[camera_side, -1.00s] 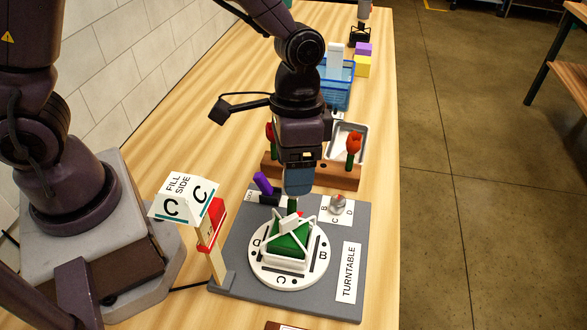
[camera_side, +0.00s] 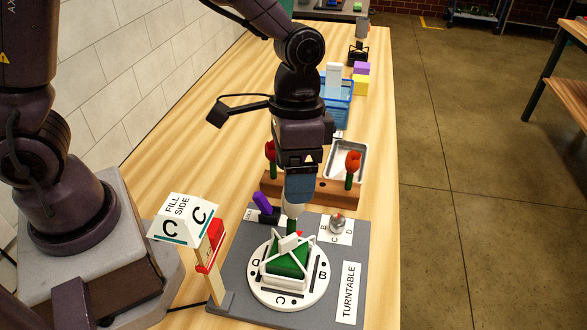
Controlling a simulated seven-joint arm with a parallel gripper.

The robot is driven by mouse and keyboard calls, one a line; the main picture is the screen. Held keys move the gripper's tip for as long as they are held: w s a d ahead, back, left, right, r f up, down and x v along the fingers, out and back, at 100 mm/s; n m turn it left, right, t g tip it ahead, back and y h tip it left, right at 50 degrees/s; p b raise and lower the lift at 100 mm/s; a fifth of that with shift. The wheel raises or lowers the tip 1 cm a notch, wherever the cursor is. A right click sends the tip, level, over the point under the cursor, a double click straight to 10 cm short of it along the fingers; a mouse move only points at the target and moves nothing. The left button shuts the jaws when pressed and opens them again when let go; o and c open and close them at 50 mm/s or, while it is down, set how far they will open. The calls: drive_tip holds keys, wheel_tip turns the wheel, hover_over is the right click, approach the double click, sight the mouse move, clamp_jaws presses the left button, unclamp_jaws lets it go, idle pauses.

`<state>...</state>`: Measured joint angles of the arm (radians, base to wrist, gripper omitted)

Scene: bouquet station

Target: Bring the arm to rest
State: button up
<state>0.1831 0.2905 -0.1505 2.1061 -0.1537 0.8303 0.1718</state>
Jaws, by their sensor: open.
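My gripper (camera_side: 296,195), with blue-grey fingers, points down above the back of the turntable station. A pale flower head (camera_side: 292,211) on a green stem (camera_side: 291,226) shows just below the fingertips, and its top is partly hidden by them. I cannot tell whether the fingers touch it. The stem stands at the back of a green block (camera_side: 287,262) in a white frame, which sits on the round white turntable (camera_side: 262,289). Letters D, B and C show on the turntable's left, right and front.
A "FILL SIDE" sign (camera_side: 184,218) showing C stands at left on a wooden post. A silver knob (camera_side: 337,223) and a purple lever (camera_side: 265,204) are on the grey base. Behind, a wooden rack (camera_side: 333,192) holds red flowers, near a metal tray (camera_side: 347,158) and blue basket (camera_side: 337,105).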

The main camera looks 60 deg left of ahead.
drive_tip(key=shift+o, duration=1.2)
drive_tip(key=s+a+r+n+t+y, duration=0.1)
drive_tip(key=s+a+r+n+t, duration=0.3)
drive_tip(key=r, duration=1.1)
drive_tip(key=s+a+t, duration=0.3)
drive_tip(key=s+a, duration=0.3)
drive_tip(key=a, duration=0.2)
drive_tip(key=shift+a, duration=0.3)
drive_tip(key=shift+s, duration=0.1)
